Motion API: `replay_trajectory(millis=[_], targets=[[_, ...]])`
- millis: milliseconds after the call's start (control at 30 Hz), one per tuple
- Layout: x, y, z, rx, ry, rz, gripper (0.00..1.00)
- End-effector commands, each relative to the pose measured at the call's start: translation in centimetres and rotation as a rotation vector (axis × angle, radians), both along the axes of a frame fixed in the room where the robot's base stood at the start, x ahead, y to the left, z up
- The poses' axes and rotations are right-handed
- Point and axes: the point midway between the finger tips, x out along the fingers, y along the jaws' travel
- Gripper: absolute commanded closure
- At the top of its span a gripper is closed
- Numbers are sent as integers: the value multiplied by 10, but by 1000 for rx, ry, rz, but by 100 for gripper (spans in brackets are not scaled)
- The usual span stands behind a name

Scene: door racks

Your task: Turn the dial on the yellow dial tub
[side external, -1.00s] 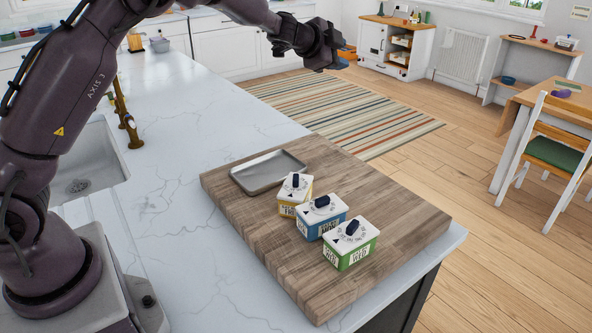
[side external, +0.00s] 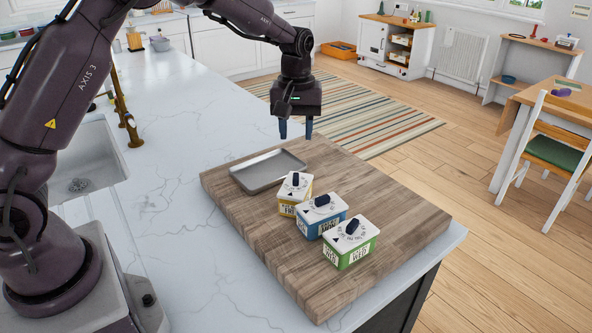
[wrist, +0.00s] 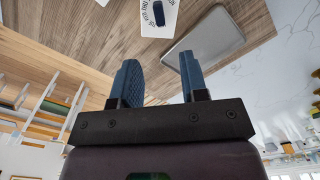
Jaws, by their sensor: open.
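The yellow dial tub (side external: 290,207) stands on the wooden board, nearest the metal tray, with a dark dial (side external: 295,180) on its white lid. A blue dial tub (side external: 309,227) and a green dial tub (side external: 340,258) stand beside it in a row, each with a dark dial on a white lid. My gripper (side external: 296,130) points down, open and empty, in the air above and beyond the tubs. In the wrist view its two blue fingers (wrist: 160,80) are apart, and a white lid with a dark dial (wrist: 159,19) shows at the top edge; its tub colour is hidden.
A shallow metal tray (side external: 262,183) lies on the wooden board (side external: 390,205), behind and left of the yellow tub. The board sits on a white marble counter (side external: 180,190). A sink (side external: 95,160) is at the left. The right part of the board is bare.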

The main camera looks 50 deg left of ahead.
Motion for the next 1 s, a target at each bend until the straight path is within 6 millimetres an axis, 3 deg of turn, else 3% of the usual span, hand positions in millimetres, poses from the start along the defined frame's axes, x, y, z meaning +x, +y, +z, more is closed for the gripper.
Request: replay_trajectory(millis=[300,500,933,1000], targets=[[-1,1,-68,1,4,-1,60],[0,1,-95,1,0,-1,60],[0,1,-104,2,-3,-2,60],[0,1,-104,3,-3,-2,76]])
